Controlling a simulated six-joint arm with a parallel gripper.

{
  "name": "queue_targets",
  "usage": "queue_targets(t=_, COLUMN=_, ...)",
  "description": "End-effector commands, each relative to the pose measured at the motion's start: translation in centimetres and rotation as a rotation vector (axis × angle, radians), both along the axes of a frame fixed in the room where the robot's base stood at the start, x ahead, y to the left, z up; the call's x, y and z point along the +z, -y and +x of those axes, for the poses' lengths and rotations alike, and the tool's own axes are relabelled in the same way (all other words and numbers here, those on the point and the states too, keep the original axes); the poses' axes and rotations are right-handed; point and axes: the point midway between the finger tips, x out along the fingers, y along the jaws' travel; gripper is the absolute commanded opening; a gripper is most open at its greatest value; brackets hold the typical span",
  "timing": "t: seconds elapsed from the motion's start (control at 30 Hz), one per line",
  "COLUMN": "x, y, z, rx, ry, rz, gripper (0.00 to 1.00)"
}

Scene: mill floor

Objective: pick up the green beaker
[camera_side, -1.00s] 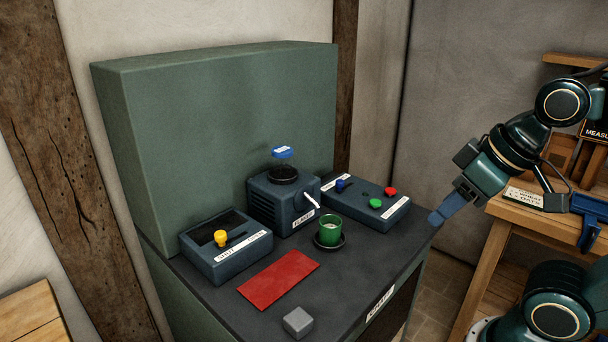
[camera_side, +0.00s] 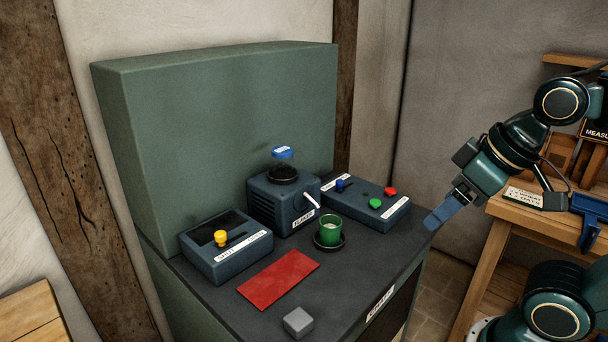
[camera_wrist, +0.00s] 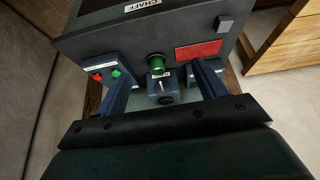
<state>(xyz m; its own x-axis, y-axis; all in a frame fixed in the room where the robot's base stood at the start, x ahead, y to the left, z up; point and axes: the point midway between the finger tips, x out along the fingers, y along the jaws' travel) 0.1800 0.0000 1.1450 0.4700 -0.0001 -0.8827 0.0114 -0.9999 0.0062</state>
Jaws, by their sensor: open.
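The green beaker (camera_side: 330,229) stands upright on a dark round base on the dark bench top, in front of the small machine with the blue-capped jar. In the wrist view the green beaker (camera_wrist: 156,63) shows ahead, between the two fingers. My gripper (camera_side: 437,217) is at the right of the bench in the side view, apart from the beaker and higher than it. In the wrist view my gripper (camera_wrist: 164,80) has its two blue fingers spread wide with nothing between them.
The machine (camera_side: 284,204) with a white lever is close behind the beaker. A button box (camera_side: 366,206) stands to its right, a yellow-knob box (camera_side: 226,247) to its left. A red mat (camera_side: 279,280) and a grey block (camera_side: 298,321) lie in front.

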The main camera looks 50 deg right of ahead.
Motion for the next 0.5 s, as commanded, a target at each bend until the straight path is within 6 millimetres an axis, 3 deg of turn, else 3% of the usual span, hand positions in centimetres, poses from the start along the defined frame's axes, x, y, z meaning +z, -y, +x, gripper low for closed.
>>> queue_targets(t=0.27, x=0.9, y=0.2, z=2.0, rx=0.148, ry=-0.047, rz=-0.078, gripper=0.71)
queue_targets(t=0.5, x=1.8, y=0.5, z=5.8, rx=0.419, ry=-0.123, rz=-0.2, gripper=0.71)
